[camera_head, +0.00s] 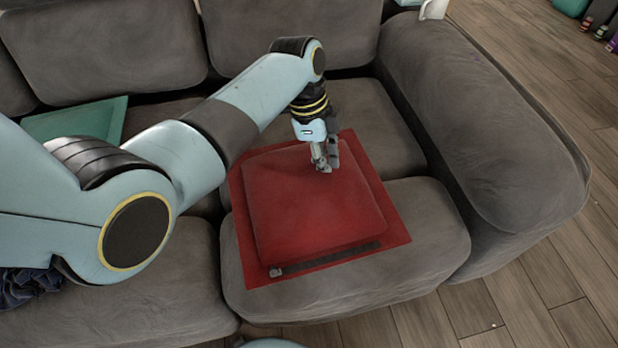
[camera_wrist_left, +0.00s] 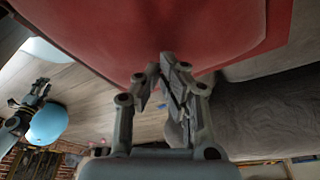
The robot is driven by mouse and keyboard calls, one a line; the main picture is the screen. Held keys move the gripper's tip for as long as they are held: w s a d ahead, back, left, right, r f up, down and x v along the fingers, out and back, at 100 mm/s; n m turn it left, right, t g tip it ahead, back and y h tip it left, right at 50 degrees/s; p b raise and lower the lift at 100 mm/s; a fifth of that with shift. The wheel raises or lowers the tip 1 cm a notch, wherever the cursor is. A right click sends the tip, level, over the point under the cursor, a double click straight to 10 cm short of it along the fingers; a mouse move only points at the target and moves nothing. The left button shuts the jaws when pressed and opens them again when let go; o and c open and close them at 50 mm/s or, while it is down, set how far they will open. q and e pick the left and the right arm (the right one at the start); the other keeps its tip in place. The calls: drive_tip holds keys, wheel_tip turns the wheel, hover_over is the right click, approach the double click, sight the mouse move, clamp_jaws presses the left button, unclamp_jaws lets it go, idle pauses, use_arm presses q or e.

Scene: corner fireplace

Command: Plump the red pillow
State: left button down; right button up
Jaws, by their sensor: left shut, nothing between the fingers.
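The red pillow (camera_head: 310,215) lies flat on the right seat of the grey sofa, with a thin flat border around its raised middle. A dark strip runs along its front edge. My left gripper (camera_head: 325,168) points down at the pillow's back part, right of its middle, with its fingers shut and empty. The fingertips look to be at or very near the cloth; I cannot tell if they press on it. In the left wrist view the pillow (camera_wrist_left: 150,30) fills the top, beyond the shut fingers (camera_wrist_left: 162,68).
A teal pillow (camera_head: 78,122) lies on the sofa (camera_head: 290,42) at left, partly behind my left arm. A dark blue cloth (camera_head: 25,285) is at the far left. The thick right armrest (camera_head: 480,130) bounds the seat. Wooden floor (camera_head: 540,290) is open at the front right.

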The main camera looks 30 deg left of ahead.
use_arm(q)
drive_tip(key=shift+f, duration=0.1)
drive_tip(key=shift+f+b, duration=0.85)
drive_tip(key=shift+f, duration=0.4)
drive_tip(key=shift+r, duration=0.1)
wheel_tip(320, 180, up, 3)
drive_tip(key=p, duration=0.3)
drive_tip(key=shift+f, duration=0.25)
